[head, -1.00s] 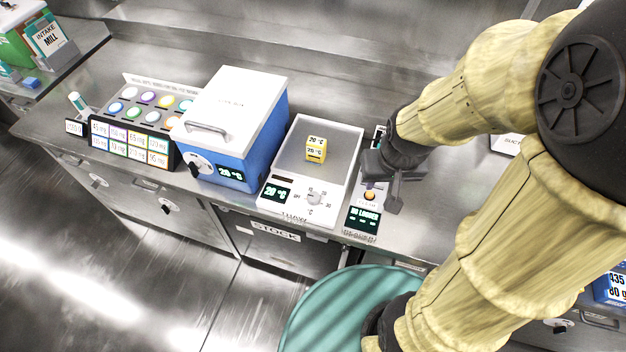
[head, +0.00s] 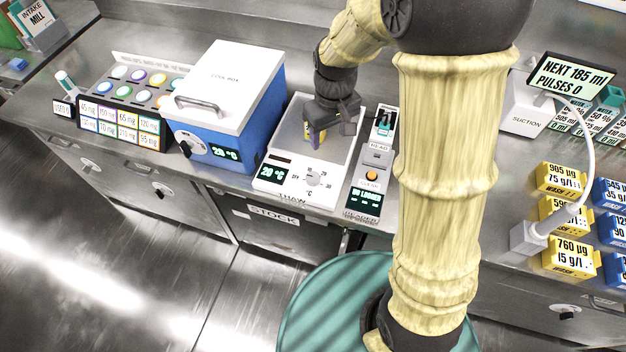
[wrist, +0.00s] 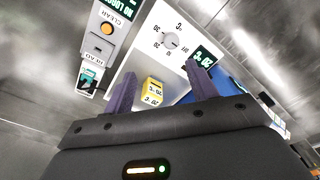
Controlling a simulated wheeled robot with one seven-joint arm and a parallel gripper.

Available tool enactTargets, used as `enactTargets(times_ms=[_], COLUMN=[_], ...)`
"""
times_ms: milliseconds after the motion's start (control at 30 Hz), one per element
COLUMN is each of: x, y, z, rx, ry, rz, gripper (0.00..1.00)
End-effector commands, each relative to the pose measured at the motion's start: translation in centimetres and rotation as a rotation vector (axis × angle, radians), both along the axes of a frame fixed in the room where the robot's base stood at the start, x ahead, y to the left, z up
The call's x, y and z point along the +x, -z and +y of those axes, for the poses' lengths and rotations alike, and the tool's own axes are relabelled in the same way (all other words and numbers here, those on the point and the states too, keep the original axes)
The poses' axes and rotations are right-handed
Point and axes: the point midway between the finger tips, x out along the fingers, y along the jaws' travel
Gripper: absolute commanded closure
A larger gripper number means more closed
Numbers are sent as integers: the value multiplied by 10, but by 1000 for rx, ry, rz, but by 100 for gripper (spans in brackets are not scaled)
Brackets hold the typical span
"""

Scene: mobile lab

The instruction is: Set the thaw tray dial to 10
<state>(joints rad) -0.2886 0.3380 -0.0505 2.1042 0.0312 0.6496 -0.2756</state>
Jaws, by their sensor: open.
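The white thaw tray (head: 345,150) stands on the counter, with a grey bed and a front panel. Its dial (head: 313,178) is a small round knob with scale marks around it; its exact pointer angle is hard to read. The tray display (head: 271,173) reads 20 °C. The dial also shows in the wrist view (wrist: 171,40). A yellow block (wrist: 152,92) with 20 °C labels sits on the bed, mostly hidden by my gripper in the head view. My gripper (head: 318,135) is open over the bed, behind the dial and not touching it. Its purple fingers are apart in the wrist view (wrist: 158,72).
A blue-and-white cool box (head: 230,105) stands left of the tray. A logger (head: 371,170) with an orange clear button is close on its right. Farther right are a suction unit (head: 527,105) and several yellow and blue boxes.

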Motion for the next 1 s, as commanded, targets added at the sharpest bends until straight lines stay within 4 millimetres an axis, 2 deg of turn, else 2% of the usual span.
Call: enactTargets(times_ms=[33,100,200,500,667,767,1000], x=[9,16,20,20,20,20,19], y=[16,22,25,24,31,42,83], z=[15,28,37,36,36,36,36], rx=[-7,-13,-17,-17,-17,-18,-19], ry=[-55,-107,-142,-142,-141,-141,-141], rz=[17,35,48,48,49,51,54], gripper=[43,43,43,43,43,43,43])
